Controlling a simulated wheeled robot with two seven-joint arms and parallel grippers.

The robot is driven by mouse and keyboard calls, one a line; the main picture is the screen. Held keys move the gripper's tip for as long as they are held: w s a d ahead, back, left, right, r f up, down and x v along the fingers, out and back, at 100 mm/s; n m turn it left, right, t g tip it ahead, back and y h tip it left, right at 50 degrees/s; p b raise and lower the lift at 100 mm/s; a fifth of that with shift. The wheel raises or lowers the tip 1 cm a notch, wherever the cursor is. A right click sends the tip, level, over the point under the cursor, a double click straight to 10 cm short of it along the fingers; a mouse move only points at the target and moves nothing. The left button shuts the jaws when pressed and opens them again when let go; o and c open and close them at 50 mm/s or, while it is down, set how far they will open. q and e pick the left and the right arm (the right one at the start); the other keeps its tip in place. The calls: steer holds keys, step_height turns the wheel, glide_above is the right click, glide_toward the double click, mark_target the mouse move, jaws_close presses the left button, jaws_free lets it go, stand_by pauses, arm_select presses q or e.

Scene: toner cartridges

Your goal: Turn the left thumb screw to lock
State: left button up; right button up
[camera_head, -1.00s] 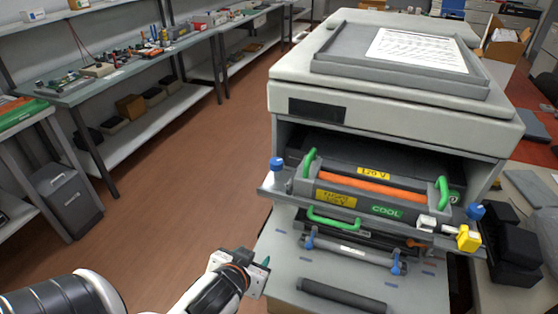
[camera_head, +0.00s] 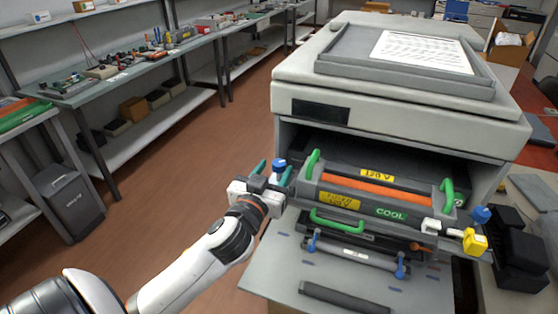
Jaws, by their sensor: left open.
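The left thumb screw (camera_head: 279,165) is a blue knob at the left end of the printer's cartridge unit (camera_head: 372,191), which has green handles and an orange bar. My left gripper (camera_head: 271,172) is open at this knob, with its green-tipped fingers on either side of it. I cannot tell whether the fingers touch it. The right thumb screw (camera_head: 480,215), also blue, is at the unit's right end. My right gripper is not in view.
The large grey printer (camera_head: 400,117) stands open at the front. A dark roller (camera_head: 345,298) lies on its lower shelf (camera_head: 275,268). A yellow block (camera_head: 475,241) is at the unit's right end. Workbenches (camera_head: 115,84) line the left, with clear floor between.

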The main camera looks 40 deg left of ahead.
mark_target(276, 167)
arm_select(q)
steer(key=shift+p+x, duration=0.3)
steer(key=shift+x, duration=1.6)
steer(key=c, duration=1)
steer(key=shift+o, duration=0.2)
